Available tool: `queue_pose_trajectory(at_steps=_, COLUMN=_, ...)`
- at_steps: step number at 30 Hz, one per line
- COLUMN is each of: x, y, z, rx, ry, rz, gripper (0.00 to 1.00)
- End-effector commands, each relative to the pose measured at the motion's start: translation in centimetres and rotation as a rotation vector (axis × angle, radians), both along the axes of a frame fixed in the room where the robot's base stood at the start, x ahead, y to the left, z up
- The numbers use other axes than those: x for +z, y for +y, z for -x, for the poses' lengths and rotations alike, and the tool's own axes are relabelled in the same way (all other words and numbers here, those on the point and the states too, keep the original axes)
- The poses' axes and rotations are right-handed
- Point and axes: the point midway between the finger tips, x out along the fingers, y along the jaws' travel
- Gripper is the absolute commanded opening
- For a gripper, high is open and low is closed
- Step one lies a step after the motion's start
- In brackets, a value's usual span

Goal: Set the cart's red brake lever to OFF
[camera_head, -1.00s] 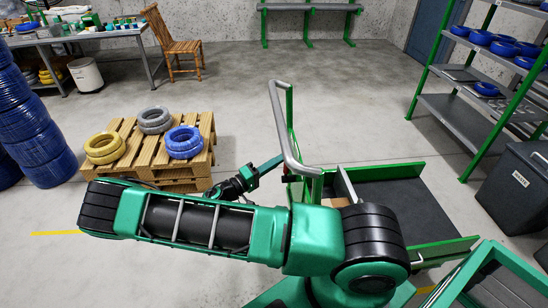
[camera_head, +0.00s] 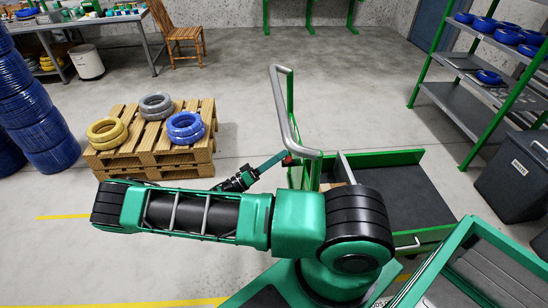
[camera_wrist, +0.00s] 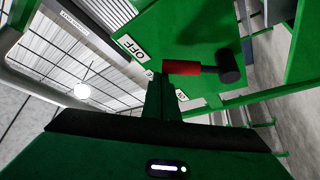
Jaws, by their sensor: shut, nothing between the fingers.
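The cart (camera_head: 392,196) stands right of centre in the head view, with green panels, a dark deck and a grey push handle (camera_head: 277,95). Its red brake lever (camera_head: 287,160) shows small beside the handle post. In the wrist view the lever (camera_wrist: 181,67) has a red part and a black cylindrical end (camera_wrist: 230,66), against a green panel. An OFF label (camera_wrist: 129,46) lies up-left of the red part; a partly hidden label (camera_wrist: 181,95) lies below it. My gripper (camera_wrist: 164,78) is shut and empty, its fingertips right beside the lever's red end. I cannot tell whether they touch.
A wooden pallet (camera_head: 191,159) with several cable coils stands left of my arm. A shelf rack (camera_head: 455,110) and a dark bin (camera_head: 514,180) stand at the right. A green-framed unit (camera_head: 470,262) is close at lower right. The floor beyond the handle is clear.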

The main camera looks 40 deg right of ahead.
Motion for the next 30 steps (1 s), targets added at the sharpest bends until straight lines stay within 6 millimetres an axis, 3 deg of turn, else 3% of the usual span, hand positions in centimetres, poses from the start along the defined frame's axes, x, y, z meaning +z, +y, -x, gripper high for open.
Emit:
queue_pose_trajectory(at_steps=14, x=0.2, y=-0.2, z=0.0, rx=-0.005, ry=0.002, rz=-0.002, gripper=0.00)
queue_pose_trajectory(at_steps=22, x=3.0, y=-1.1, z=-2.1, rx=-0.006, ry=-0.001, rz=-0.001, gripper=0.00)
queue_pose_trajectory(at_steps=30, x=0.5, y=4.2, z=-3.1, rx=-0.002, ry=0.001, rz=0.000, gripper=0.00)
